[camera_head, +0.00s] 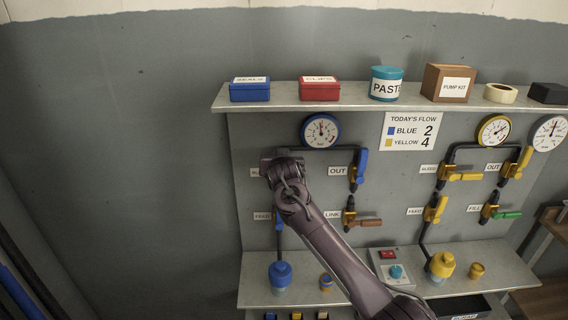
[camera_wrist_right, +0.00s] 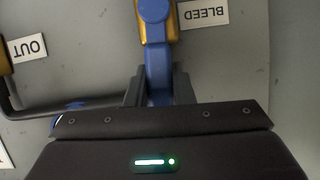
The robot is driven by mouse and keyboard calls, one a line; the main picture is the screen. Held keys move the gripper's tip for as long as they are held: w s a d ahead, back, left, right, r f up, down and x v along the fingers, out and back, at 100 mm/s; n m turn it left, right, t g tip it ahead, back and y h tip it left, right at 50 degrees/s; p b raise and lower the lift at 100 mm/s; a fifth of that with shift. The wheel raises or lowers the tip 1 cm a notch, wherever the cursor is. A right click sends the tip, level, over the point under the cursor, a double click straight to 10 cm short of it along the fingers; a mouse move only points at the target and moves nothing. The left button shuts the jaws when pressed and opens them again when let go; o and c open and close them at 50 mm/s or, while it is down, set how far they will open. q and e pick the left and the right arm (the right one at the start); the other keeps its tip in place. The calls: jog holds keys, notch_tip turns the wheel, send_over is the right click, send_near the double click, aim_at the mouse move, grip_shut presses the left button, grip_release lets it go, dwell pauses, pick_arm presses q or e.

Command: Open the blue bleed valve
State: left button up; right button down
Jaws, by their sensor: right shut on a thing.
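The blue bleed valve's handle (camera_wrist_right: 159,72) is between the fingers of my right gripper (camera_wrist_right: 158,88) in the right wrist view, and the gripper is shut on it. The handle runs straight from the round blue hub (camera_wrist_right: 154,10) toward my palm, beside the BLEED label (camera_wrist_right: 204,13). Its far end is hidden by the gripper. In the head view my right gripper (camera_head: 281,163) and forearm hide this valve, below and left of the blue-rimmed gauge (camera_head: 321,131). My left gripper is not in view.
Near my right gripper are the blue OUT valve handle (camera_head: 362,162) and the brown LINK handle (camera_head: 370,222). A blue-capped fitting (camera_head: 280,275) and a switch box (camera_head: 392,268) stand on the lower shelf. The upper shelf (camera_head: 350,104) holds boxes and a paste tub (camera_head: 386,84).

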jog(key=shift+a+n, duration=0.3)
dwell(0.4)
jog(key=c, duration=1.2)
grip_release()
jog(key=shift+a, duration=0.1)
jog(key=shift+c, duration=0.2)
jog(key=b+v, duration=0.2)
jog(key=v, duration=0.5)
jog(key=shift+s+b, duration=0.3)
jog(key=shift+s, duration=0.05)
jog(key=shift+a+r, duration=0.1)
